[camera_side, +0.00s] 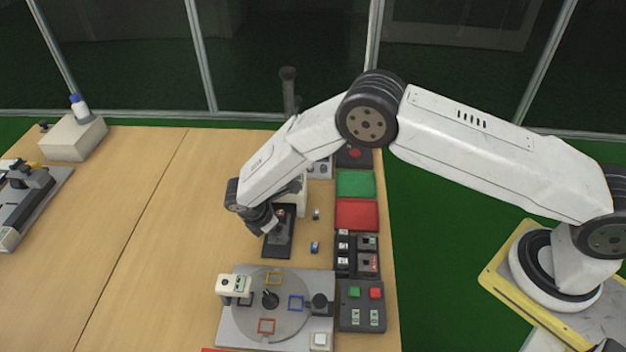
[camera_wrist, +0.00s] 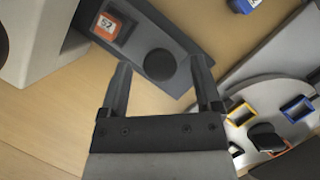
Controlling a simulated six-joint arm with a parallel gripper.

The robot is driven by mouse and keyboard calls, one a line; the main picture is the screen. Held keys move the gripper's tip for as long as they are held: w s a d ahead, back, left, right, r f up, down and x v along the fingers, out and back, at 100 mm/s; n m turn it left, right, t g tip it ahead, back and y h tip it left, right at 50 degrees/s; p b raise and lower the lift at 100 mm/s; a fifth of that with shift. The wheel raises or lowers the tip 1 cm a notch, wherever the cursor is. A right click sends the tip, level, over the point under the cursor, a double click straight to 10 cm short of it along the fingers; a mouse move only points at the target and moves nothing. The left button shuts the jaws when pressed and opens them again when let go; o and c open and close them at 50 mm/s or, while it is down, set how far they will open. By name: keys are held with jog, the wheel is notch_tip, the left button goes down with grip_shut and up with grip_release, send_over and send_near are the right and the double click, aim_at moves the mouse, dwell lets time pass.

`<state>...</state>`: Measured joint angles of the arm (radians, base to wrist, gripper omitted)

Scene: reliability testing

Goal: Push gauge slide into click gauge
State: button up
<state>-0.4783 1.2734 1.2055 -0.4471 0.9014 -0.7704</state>
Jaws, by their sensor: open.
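A dark slab (camera_wrist: 178,41), which appears to be the click gauge's base, carries a small orange-framed display (camera_wrist: 108,26) and a round black knob (camera_wrist: 160,65). A white housing (camera_wrist: 28,40) stands beside it in the wrist view. In the side view the dark slab (camera_side: 277,247) lies on the table below my gripper (camera_side: 272,226), with the white housing (camera_side: 300,192) behind. My gripper (camera_wrist: 161,67) is open, and the knob shows between its fingers. I cannot tell whether a finger touches it, or which part is the gauge slide.
A grey plate with a turntable (camera_side: 272,326) and coloured square frames lies in front, with a white block (camera_side: 231,284) at its left. Red and green trays (camera_side: 356,184) and button boxes (camera_side: 361,317) line the right table edge. The table's left middle is clear.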

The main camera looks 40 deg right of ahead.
jog(key=shift+c, duration=0.2)
grip_shut()
dwell(1.1)
